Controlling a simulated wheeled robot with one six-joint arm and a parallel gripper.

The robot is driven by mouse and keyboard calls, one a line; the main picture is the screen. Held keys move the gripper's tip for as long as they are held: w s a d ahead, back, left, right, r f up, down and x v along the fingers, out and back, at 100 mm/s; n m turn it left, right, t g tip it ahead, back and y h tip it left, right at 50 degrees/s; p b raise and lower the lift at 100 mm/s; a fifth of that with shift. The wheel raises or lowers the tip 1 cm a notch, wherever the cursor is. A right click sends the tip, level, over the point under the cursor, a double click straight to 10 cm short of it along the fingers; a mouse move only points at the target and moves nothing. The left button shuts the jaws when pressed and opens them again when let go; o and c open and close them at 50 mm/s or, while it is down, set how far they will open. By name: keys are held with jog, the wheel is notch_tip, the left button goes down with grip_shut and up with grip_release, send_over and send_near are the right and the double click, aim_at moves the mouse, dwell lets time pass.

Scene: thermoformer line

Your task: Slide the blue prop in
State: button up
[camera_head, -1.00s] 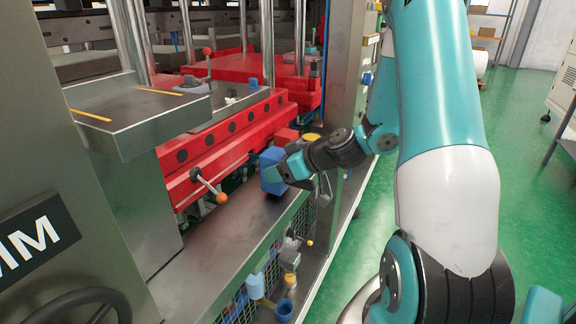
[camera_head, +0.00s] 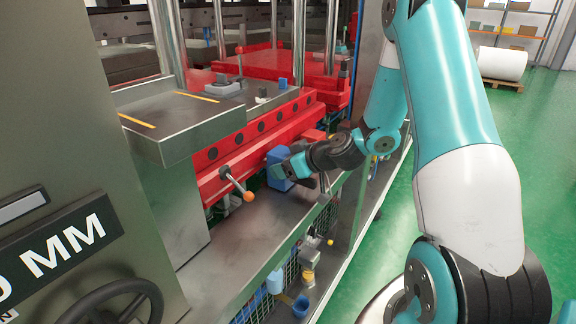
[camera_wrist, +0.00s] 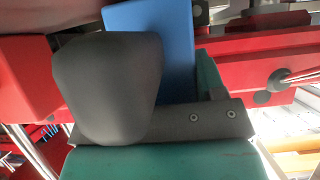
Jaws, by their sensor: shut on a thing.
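The blue prop (camera_head: 279,168) is a blue block at the front of the red press beam (camera_head: 262,132). My gripper (camera_head: 291,168) is shut on it and holds it at the beam's front side, above the steel ledge. In the wrist view the blue prop (camera_wrist: 160,40) stands behind a dark rounded finger of my gripper (camera_wrist: 145,85), with red machine parts on both sides. The finger hides part of the prop. I cannot tell whether the prop touches the beam or how deep it sits.
A lever with an orange knob (camera_head: 248,196) juts out from the beam left of the prop. The steel ledge (camera_head: 225,240) below is mostly bare. A blue cup (camera_head: 301,307) and small fittings are below its edge. A steel post stands behind my arm.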

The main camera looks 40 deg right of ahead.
dwell(0.4)
jog(key=o, duration=1.7)
jog(key=shift+s+f, duration=0.1)
jog(key=b+v, duration=0.2)
jog(key=v, duration=1.5)
jog(key=shift+s, duration=0.15)
jog(key=shift+a, duration=0.1)
